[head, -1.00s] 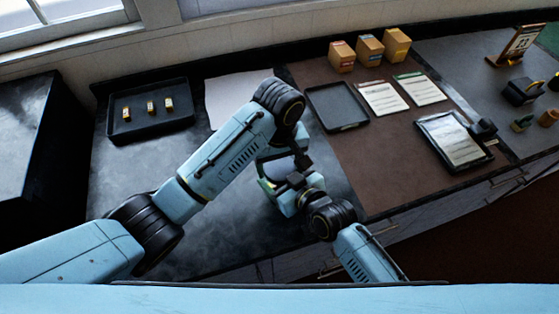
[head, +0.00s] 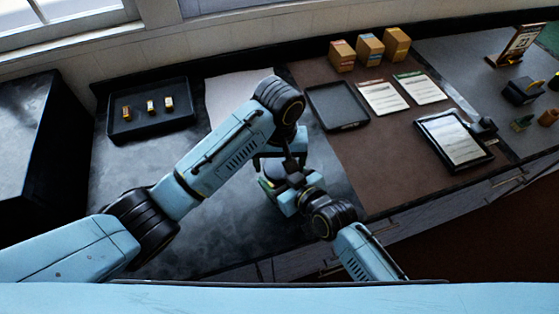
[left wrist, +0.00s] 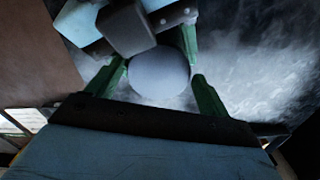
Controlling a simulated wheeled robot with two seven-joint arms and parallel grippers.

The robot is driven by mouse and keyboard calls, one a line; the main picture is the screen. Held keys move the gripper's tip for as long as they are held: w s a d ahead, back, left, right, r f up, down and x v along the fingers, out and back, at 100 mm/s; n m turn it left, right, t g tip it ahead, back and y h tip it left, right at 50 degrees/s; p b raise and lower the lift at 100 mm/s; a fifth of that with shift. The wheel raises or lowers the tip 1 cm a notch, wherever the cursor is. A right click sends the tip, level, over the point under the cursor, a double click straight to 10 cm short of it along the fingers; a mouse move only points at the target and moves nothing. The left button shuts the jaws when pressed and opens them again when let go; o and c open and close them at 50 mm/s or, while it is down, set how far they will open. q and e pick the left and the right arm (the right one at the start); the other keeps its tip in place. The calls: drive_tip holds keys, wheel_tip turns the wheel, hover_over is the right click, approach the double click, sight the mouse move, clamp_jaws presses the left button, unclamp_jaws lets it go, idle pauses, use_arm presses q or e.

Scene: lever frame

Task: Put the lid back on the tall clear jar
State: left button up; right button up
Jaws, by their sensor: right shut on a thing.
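My left gripper (left wrist: 158,84) points down over the dark counter, its two green fingers open on either side of a round, pale, smooth disc (left wrist: 160,82). I cannot tell whether the disc is the lid or the jar's top. My right gripper (head: 283,190) meets the left one in the head view, where the arms overlap. In the left wrist view its dark, blocky part covers the disc's upper left edge. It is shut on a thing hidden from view. The tall clear jar cannot be made out in the head view.
A black tray (head: 118,132) with several small gold-capped pieces stands at the back left. A brown mat (head: 365,165) to the right holds an empty dark tray (head: 338,126), papers (head: 383,98) and a clipboard (head: 452,138). Boxes (head: 370,50) stand behind. The left counter front is clear.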

use_arm(q)
drive_tip(key=shift+o, duration=0.7)
drive_tip(key=shift+d+r, duration=0.1)
drive_tip(key=shift+r, duration=2.15)
drive_tip(key=shift+o, duration=1.2)
wheel_tip(320, 180, up, 12)
